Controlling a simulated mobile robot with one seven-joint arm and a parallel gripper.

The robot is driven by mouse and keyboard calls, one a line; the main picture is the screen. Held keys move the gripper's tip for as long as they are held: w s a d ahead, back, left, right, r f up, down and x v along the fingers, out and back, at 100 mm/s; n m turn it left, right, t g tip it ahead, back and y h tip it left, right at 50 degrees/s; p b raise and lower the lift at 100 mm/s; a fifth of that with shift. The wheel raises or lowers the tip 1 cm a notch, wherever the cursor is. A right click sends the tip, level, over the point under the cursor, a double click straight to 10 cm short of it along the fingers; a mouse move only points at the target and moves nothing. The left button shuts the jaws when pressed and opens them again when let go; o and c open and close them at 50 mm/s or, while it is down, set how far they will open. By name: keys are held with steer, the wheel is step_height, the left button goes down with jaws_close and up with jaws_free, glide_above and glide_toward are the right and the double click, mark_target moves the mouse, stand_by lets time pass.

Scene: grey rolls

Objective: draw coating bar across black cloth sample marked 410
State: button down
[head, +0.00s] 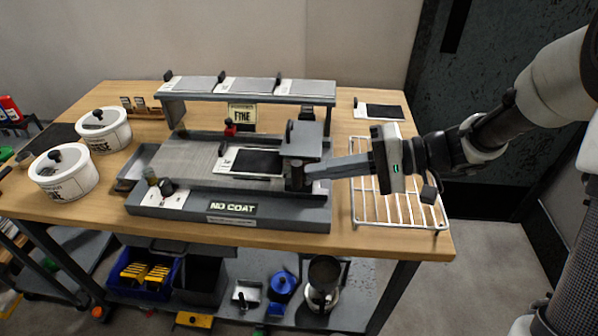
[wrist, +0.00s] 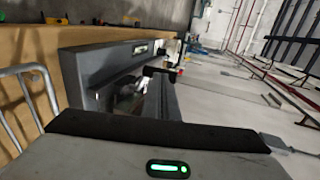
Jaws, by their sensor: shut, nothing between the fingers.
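A black cloth sample (head: 257,161) on a white card lies on the bed of the grey coating device (head: 180,160). Its number is too small to read. A grey block (head: 303,141) with a dark post under it stands at the right end of the bed, just right of the sample; I cannot tell whether it carries the coating bar. My gripper (head: 308,171) reaches in from the right, shut and empty, its fingertips beside the post; contact cannot be told.
A white wire rack (head: 395,205) lies under my gripper. Another black sample (head: 385,111) lies behind it. A raised shelf (head: 250,92) holds several grey plates. Two white pots (head: 64,172) stand left. A "NO COAT" label (head: 233,208) is on the device's front.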

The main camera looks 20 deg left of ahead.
steer(key=shift+a, duration=0.2)
steer(key=s+a+b, duration=0.3)
steer(key=a+b, duration=0.1)
steer(key=a, duration=1.1)
steer(key=shift+s+a, duration=0.2)
steer(key=shift+s, duration=0.2)
stand_by(3.6)
steer(key=shift+w+d+b, duration=0.2)
steer(key=shift+w+d, duration=0.05)
steer(key=shift+d, duration=0.75)
steer(key=shift+w+d+b, duration=0.15)
steer(key=shift+w+d, duration=0.1)
steer(key=shift+d, duration=0.7)
